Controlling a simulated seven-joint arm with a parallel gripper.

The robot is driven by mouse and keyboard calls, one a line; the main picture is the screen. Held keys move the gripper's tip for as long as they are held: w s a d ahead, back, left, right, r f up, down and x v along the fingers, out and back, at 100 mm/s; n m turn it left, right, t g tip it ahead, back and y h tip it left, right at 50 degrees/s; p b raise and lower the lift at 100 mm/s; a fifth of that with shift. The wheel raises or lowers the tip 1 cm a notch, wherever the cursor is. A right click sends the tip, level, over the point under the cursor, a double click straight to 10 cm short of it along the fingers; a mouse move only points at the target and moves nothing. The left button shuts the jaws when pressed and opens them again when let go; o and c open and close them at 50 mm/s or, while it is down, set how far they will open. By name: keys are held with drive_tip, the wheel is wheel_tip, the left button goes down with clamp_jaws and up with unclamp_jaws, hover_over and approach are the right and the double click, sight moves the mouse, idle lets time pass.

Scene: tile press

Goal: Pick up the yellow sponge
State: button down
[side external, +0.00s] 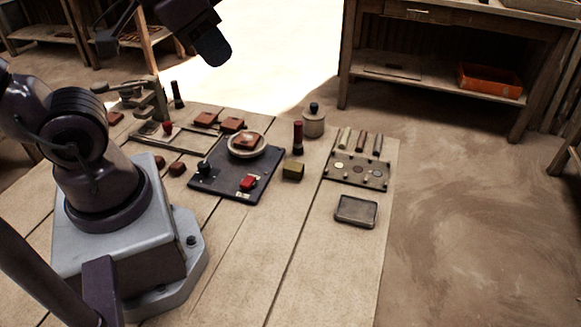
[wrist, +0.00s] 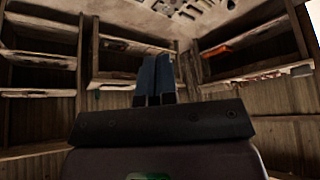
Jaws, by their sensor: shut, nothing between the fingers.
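The yellow sponge (side external: 293,172) is a small dull-yellow block on the wooden table in the side view. It sits just right of the dark press board (side external: 228,190) and in front of a dark red-topped cylinder (side external: 298,137). My gripper (wrist: 155,78) shows in the wrist view with its two bluish fingers together and nothing between them. It faces shelves and the upper room, and the sponge is not in that view. In the side view my arm is raised above the table, and I cannot make out the fingertips there.
A palette board (side external: 357,171) with several discs and a shallow black tray (side external: 356,211) lie to the right. Reddish tiles (side external: 206,119) lie at the back left. The table's front middle is clear.

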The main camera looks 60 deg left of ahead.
idle(0.4)
drive_tip(key=c, duration=0.6)
unclamp_jaws()
drive_tip(key=shift+c, duration=0.2)
drive_tip(key=shift+a, duration=0.1)
drive_tip(key=m+g, duration=0.6)
drive_tip(key=m, duration=0.3)
hover_over(293, 165)
wheel_tip(293, 165, down, 22)
wheel_tip(293, 165, down, 13)
drive_tip(key=shift+r, duration=0.1)
